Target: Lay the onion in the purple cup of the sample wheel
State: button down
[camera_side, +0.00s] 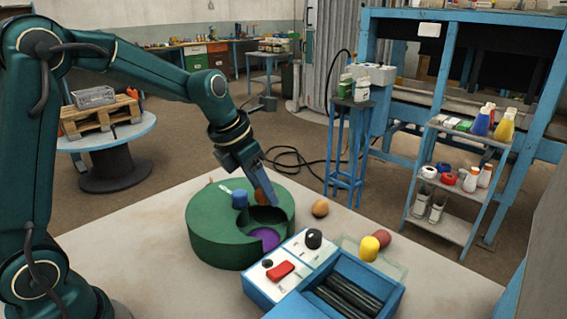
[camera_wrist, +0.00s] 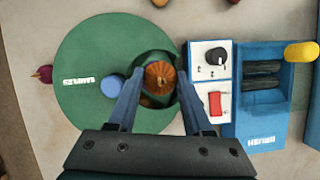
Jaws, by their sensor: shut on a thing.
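My gripper (camera_wrist: 160,80) is shut on the onion (camera_wrist: 160,74), an orange-brown ribbed bulb held between its two blue fingers. In the side view the onion (camera_side: 261,196) is partly covered by a finger and sits over the sample wheel, close to its top. The sample wheel (camera_side: 215,235) is a thick green disc with hollows in its top. The purple cup (camera_side: 265,238) is at its front, in front of my gripper and the onion. Whether the onion touches the wheel cannot be told.
A blue knob (camera_side: 240,198) stands up on the wheel beside my gripper. A blue control box (camera_side: 325,280) with a red switch (camera_side: 280,271) adjoins the wheel's right. A brown ball (camera_side: 320,208), a yellow piece (camera_side: 369,247) and a red piece (camera_side: 381,238) lie on the table beyond.

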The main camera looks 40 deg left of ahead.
aim_at(267, 239)
jog(key=shift+n+y, duration=0.3)
jog(key=shift+n, duration=0.5)
jog(key=shift+s+f, duration=0.1)
jog(key=shift+s, duration=0.4)
jog(key=shift+f, duration=4.75)
jog(key=shift+w+f, duration=0.1)
jog(key=c, duration=0.6)
grip_release()
